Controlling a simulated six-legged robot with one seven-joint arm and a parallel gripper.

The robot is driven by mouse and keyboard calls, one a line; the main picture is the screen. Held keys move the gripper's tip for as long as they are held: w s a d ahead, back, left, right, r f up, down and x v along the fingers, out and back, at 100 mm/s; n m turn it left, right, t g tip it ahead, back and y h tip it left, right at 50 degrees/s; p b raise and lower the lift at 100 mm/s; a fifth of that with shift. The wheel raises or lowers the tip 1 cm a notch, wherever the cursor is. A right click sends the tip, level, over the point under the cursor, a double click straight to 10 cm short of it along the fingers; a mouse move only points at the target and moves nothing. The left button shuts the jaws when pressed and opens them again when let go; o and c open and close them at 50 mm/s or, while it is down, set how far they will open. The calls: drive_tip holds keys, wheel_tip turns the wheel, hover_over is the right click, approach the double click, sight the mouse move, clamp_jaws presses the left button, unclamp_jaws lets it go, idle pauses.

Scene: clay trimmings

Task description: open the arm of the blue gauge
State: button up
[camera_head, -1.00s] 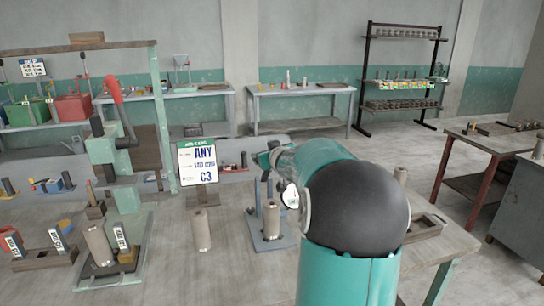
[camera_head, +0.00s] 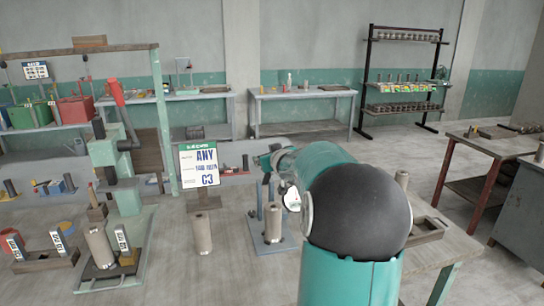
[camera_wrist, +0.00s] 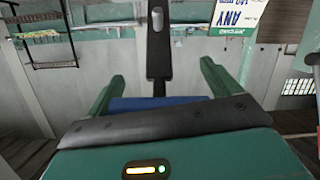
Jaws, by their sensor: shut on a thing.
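In the wrist view, my gripper (camera_wrist: 160,92) has its two green fingers on either side of a blue bar, part of the blue gauge (camera_wrist: 155,102), and is shut on it. A dark upright bar with a grey rounded tip (camera_wrist: 157,25) rises behind the blue part. How far the gauge's arm stands open cannot be told. In the head view, my gripper (camera_head: 267,164) is partly hidden by my own arm. Below it, a blue-grey stand (camera_head: 266,246) with thin posts holds a clay-coloured cylinder (camera_head: 273,224).
A sign (camera_head: 199,165) stands left of my gripper, with another cylinder (camera_head: 201,233) before it. A green press (camera_head: 122,165) and wooden holders (camera_head: 48,262) are further left. A wooden tray (camera_head: 427,231) lies to the right.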

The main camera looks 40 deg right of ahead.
drive_tip(key=shift+f, duration=0.3)
drive_tip(key=o, duration=1.1)
drive_tip(key=shift+o, duration=0.2)
drive_tip(key=shift+w+d, duration=0.1)
drive_tip(key=shift+d, duration=0.05)
drive_tip(key=shift+s+r, duration=0.2)
drive_tip(key=v, duration=1.3)
drive_tip(key=shift+s+a, duration=0.25)
drive_tip(key=shift+a, duration=0.05)
drive_tip(key=shift+f, duration=0.1)
